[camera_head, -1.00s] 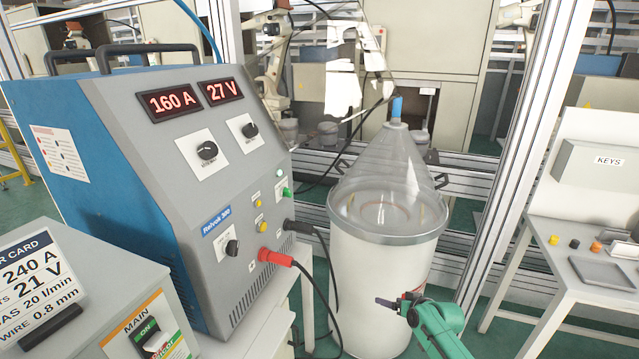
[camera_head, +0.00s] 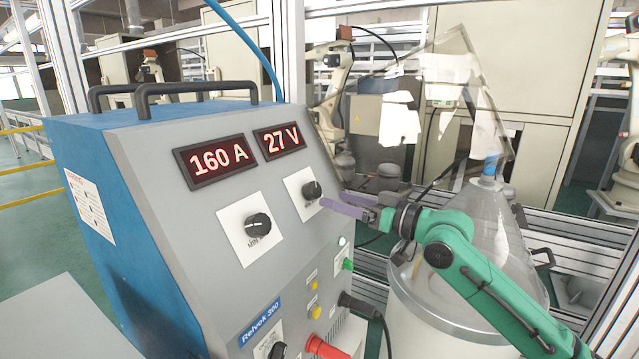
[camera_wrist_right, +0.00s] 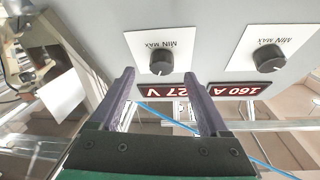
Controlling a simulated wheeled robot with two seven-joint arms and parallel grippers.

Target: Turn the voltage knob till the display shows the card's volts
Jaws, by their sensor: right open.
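The voltage knob (camera_head: 312,190) is a black knob on a white plate, below the voltage display (camera_head: 279,141), which reads 27 V. My right gripper (camera_head: 345,206) is open, its purple fingers pointing at the knob from the right, close to the panel. In the right wrist view, upside down, the voltage knob (camera_wrist_right: 161,62) lies ahead between the fingertips of the gripper (camera_wrist_right: 159,82); contact cannot be told. The voltage display (camera_wrist_right: 176,112) is partly hidden by a finger there. The card is out of view now. My left gripper is not in view.
The current knob (camera_head: 258,225) sits left of the voltage knob, under the current display (camera_head: 214,159) reading 160 A. A green-lit button (camera_head: 347,264), a red plug (camera_head: 325,348) and a black plug (camera_head: 357,306) stick out lower down. A clear-coned drum (camera_head: 440,310) stands right, behind my arm.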

